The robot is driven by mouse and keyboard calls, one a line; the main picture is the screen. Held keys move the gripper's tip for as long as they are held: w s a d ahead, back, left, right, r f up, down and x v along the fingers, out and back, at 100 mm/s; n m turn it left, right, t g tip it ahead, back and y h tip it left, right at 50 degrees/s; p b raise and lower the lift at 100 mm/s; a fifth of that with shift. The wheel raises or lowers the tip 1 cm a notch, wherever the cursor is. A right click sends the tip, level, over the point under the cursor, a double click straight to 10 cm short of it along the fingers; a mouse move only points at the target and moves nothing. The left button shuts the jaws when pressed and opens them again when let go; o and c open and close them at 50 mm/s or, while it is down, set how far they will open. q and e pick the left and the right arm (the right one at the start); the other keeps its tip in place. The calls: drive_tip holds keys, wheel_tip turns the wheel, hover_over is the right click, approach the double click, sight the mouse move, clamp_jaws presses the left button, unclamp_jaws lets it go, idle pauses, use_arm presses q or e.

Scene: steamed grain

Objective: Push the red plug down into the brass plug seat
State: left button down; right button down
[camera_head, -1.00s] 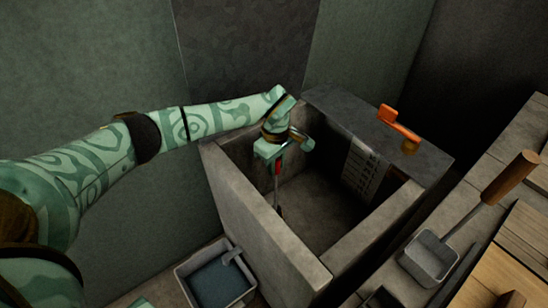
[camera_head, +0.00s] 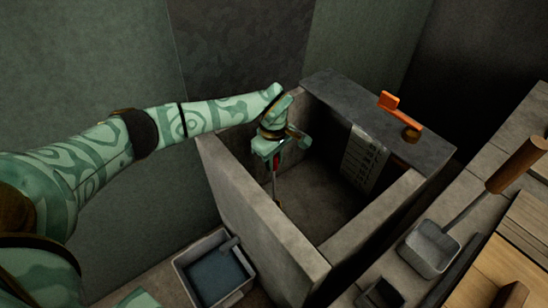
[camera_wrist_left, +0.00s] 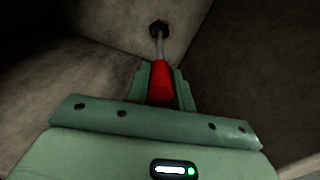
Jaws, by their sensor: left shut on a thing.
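My left gripper (camera_head: 276,160) is inside the grey stone basin (camera_head: 253,222), near its left wall. It is shut on the red plug (camera_wrist_left: 161,85), holding its red handle. A thin metal rod runs down from the handle to a dark round end (camera_wrist_left: 159,29) at the basin's pale floor. In the head view only a sliver of red and the rod (camera_head: 274,186) show below the fingers. I cannot make out a brass seat, nor tell whether the dark end is inside it. My right gripper is not in view.
The basin walls stand close around my left gripper. An orange lever (camera_head: 400,115) and a hanging paper sheet (camera_head: 364,159) are at the basin's right ledge. A water tray (camera_head: 243,292) lies below left. A wooden-handled scoop (camera_head: 432,248) lies on the right counter.

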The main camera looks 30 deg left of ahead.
use_arm(q)
drive_tip(key=c, duration=1.1)
unclamp_jaws()
drive_tip(key=shift+c, duration=0.2)
wheel_tip(320, 180, up, 16)
drive_tip(key=p, duration=0.7)
drive_tip(key=shift+r, duration=0.15)
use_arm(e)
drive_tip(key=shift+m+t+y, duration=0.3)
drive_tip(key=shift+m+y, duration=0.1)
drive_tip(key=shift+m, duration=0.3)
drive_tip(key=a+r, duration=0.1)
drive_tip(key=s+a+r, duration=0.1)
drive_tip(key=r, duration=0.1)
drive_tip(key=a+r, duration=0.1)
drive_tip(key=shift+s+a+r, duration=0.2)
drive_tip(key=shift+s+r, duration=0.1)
use_arm(q)
drive_tip(key=shift+s, duration=0.1)
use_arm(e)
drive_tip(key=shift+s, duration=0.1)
